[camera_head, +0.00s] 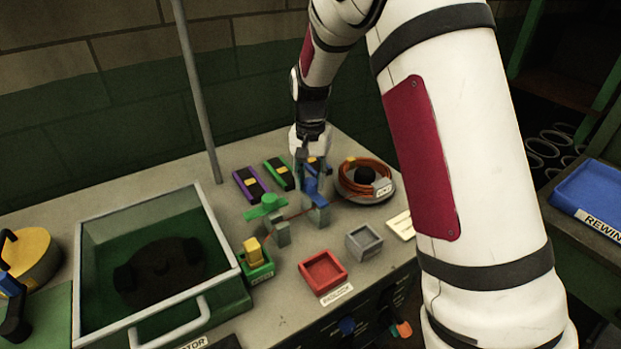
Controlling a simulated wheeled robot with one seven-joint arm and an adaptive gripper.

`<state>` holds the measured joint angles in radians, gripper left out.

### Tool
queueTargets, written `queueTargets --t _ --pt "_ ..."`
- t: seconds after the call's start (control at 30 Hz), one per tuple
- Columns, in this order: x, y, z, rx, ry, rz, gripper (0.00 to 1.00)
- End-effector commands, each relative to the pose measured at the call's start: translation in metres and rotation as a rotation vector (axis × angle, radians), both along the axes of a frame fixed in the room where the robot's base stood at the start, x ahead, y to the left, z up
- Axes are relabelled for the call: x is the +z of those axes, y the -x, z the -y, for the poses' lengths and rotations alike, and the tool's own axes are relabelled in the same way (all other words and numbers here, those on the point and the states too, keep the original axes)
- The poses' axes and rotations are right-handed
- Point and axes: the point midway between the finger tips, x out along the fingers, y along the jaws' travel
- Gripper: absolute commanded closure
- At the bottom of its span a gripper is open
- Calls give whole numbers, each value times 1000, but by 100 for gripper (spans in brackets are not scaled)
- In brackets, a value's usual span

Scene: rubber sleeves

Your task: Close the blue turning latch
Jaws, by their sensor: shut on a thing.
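The blue turning latch (312,187) sits on top of a grey post on the bench, right of a similar green latch (266,206). My gripper (309,172) reaches down from above and is shut on the blue latch. The fingers and the arm's wrist partly hide the latch, so its exact angle is hard to tell. A thin orange-red line runs between the two posts.
A coil of orange cable (366,178) lies close to the right of my gripper. Purple (249,185) and green (278,174) blocks lie behind left. A red tray (323,271), a grey tray (364,241) and a large glass-topped box (150,265) stand nearer the front.

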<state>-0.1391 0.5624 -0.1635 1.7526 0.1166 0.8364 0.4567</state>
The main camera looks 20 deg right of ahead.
Motion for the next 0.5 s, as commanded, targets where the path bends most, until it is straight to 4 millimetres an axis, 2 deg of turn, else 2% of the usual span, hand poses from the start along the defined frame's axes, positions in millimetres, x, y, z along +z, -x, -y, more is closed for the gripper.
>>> queueTargets --t 0.37,0.4,0.47,0.5 --pt "0 -1 -1 -5 -2 1 97" --pt "0 -1 -1 -5 -1 2 63" --pt "0 0 -1 -5 -2 1 49" --pt "0 0 -1 -5 -2 1 49"
